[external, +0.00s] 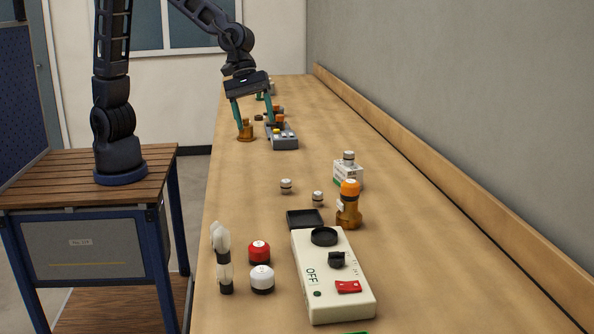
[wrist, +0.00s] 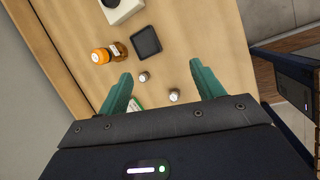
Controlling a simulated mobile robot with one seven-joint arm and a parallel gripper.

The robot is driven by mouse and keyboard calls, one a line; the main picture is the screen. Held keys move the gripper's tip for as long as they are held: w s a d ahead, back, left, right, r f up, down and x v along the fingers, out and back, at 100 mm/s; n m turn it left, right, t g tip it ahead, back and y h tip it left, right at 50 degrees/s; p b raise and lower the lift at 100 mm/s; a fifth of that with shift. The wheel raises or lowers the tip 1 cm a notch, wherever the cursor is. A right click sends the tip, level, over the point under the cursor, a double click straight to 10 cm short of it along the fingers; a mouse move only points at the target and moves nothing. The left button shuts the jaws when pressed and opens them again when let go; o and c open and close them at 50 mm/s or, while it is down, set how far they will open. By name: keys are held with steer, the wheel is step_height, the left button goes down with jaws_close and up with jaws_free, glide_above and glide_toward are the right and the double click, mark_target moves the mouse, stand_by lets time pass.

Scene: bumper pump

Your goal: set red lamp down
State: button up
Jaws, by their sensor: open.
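The red lamp (external: 259,252), a red dome on a black base, stands upright on the wooden bench in the external view. It is just behind a similar white lamp (external: 262,278) and left of the cream box marked OFF (external: 333,285). My gripper (external: 255,124) is far up the bench, well away from the red lamp, above an amber bottle and a grey box. Its green fingers are apart in the wrist view (wrist: 161,70), with nothing held between them. The red lamp does not show in the wrist view.
An orange-capped amber bottle (external: 348,205), a black square tray (external: 305,218), two small white-topped pieces (external: 286,186) and a white carton (external: 348,173) stand mid-bench. Clear-and-black bottles (external: 224,262) stand near the left edge. The grey box (external: 282,137) lies near my gripper. The bench's right side is clear.

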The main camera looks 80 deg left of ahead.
steer(key=s+a+r+m, duration=0.2)
steer(key=s+a+r, duration=0.1)
steer(key=a, duration=0.5)
steer(key=s+a+r+m+t+y, duration=0.1)
steer(key=s+a+r+m, duration=0.15)
steer(key=a, duration=0.45)
steer(key=s+a+r+m, duration=0.3)
steer(key=a, duration=0.5)
steer(key=s+a+m+t+y, duration=0.1)
steer(key=s+a+m+y, duration=0.2)
steer(key=s+a+m, duration=0.4)
steer(key=s+a, duration=0.8)
steer(key=s, duration=0.1)
steer(key=shift+a, duration=0.2)
